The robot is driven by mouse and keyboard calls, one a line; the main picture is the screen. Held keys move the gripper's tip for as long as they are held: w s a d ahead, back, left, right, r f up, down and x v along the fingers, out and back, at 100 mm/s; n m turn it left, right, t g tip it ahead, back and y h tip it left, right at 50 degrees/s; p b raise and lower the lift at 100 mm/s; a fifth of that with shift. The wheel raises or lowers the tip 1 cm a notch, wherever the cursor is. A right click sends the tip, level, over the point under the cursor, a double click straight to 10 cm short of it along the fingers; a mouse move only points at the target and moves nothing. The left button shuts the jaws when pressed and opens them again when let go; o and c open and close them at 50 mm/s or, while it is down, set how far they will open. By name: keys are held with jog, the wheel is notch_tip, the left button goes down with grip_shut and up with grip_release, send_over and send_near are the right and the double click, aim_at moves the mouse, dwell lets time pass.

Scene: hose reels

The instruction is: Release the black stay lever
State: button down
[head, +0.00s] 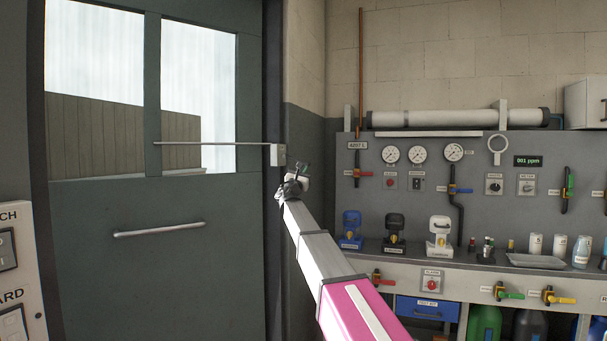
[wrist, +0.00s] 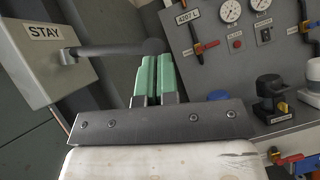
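The grey stay box (wrist: 42,62), labelled STAY, is at the upper left of the wrist view. The black stay lever (wrist: 108,48) sticks out of it to the right, roughly level, and ends in a dark rounded knob. My gripper (wrist: 155,58) has green fingertips close together, with only a thin line between them. The tips are right at the knob, just below it in the picture; whether they touch it I cannot tell. In the head view the box (head: 277,155) is on the door frame, and my gripper (head: 297,172) is just right of and below it; the lever is not distinct there.
A grey door (head: 160,260) with windows and a bar handle (head: 158,230) is at the left. A thin rod (head: 210,143) runs across it to the box. A panel (head: 430,215) with gauges, valves and sockets stands at the right, above a bench.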

jog(key=shift+d, duration=0.1)
jog(key=w+f+v, duration=0.1)
jog(key=f+v, duration=0.1)
jog(key=v, duration=1.1)
jog(key=shift+w+d+f, duration=0.15)
jog(key=shift+w+d, duration=0.05)
jog(key=shift+d, duration=0.15)
